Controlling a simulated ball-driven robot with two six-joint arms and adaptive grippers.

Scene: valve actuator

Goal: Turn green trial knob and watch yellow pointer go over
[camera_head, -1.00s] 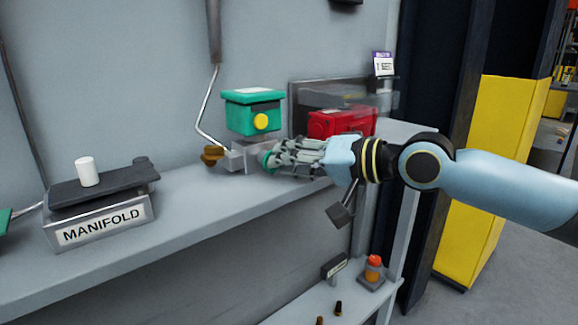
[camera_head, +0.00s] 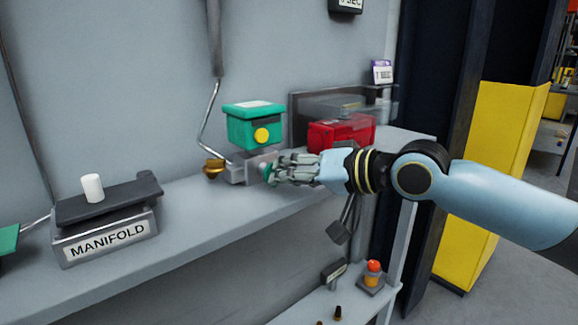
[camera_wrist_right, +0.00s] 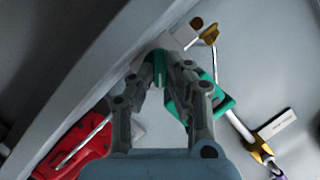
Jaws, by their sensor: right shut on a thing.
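The green knob (camera_head: 267,173) is on the front of a grey block (camera_head: 243,167) on the shelf, under a green box. My right gripper (camera_head: 278,172) is shut on it; its fingers cover part of the knob. In the right wrist view, the green knob (camera_wrist_right: 160,67) shows between the two fingertips. The green box (camera_head: 254,127) carries a yellow round piece (camera_head: 262,135) on its front; I cannot make out a pointer direction on it. My left gripper is not in view.
A red box (camera_head: 340,133) stands behind my right wrist. A brass fitting (camera_head: 213,167) is left of the grey block. The manifold block (camera_head: 107,240) with a white cylinder (camera_head: 93,188) is at left. The shelf (camera_head: 185,220) between is clear.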

